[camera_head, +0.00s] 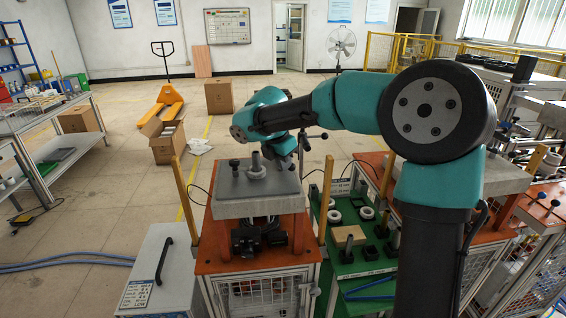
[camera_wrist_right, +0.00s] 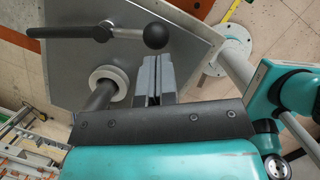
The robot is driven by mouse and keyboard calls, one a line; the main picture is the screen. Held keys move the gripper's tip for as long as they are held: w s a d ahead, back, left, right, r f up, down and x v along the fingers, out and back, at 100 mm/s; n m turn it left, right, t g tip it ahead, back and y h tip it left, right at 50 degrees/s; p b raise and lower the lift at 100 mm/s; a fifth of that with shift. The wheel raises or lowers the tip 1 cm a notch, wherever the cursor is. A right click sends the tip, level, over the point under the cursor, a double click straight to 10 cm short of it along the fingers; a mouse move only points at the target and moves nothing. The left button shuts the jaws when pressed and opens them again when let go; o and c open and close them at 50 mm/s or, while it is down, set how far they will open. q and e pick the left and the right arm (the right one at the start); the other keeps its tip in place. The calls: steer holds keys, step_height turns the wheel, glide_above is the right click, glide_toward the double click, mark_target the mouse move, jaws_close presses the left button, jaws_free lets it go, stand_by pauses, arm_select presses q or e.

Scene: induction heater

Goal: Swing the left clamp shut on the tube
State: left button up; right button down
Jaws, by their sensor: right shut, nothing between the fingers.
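My right gripper (camera_wrist_right: 153,60) is shut and empty in the right wrist view. Its two grey fingers lie together just below a black ball knob (camera_wrist_right: 155,35) on a dark lever. I cannot tell whether they touch it. The lever's other end reaches left to a dark grip (camera_wrist_right: 50,31). A dark tube (camera_wrist_right: 101,94) passes through a pale ring (camera_wrist_right: 110,84) left of the fingers. In the head view my right arm reaches over the grey plate (camera_head: 236,194) and its wrist hides the fingertips. A short grey cylinder (camera_head: 257,166) stands on this plate. My left gripper is out of view.
The plate sits on an orange-red bench (camera_head: 216,238) with a yellow post (camera_head: 186,196) at its left. A green table (camera_head: 336,268) with rings and small parts is to the right. A grey cabinet (camera_head: 160,270) stands at the front left.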

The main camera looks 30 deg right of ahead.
steer(key=shift+s+d+n, duration=0.15)
steer(key=shift+d+n, duration=0.2)
steer(key=shift+n, duration=0.25)
